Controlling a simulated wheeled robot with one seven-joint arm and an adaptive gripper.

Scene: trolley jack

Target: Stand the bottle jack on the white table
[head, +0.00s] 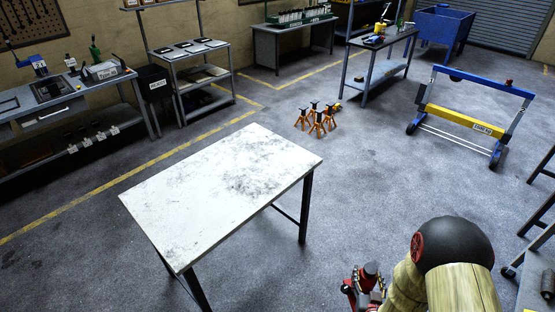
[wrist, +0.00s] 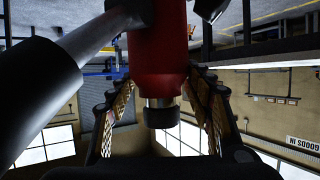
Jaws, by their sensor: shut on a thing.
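The white table (head: 185,190) has a scuffed, bare top and stands left of centre in the head view. My gripper (head: 360,284) is at the bottom of that view, off the table's near right side. It is shut on the red bottle jack (wrist: 157,55), whose dark top (head: 371,268) points up in the head view. The wrist view is upside down; there my gripper's fingers (wrist: 160,112) flank the jack's neck and black cap. A grey rod with a thick black end (wrist: 40,95) reaches to the jack. The jack's base is hidden in the head view.
Several orange jack stands (head: 316,118) stand on the floor behind the table. A blue and yellow frame on wheels (head: 465,120) is at the right. Workbenches (head: 65,110) and a grey shelf trolley (head: 190,75) line the left and back. Open floor lies between table and gripper.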

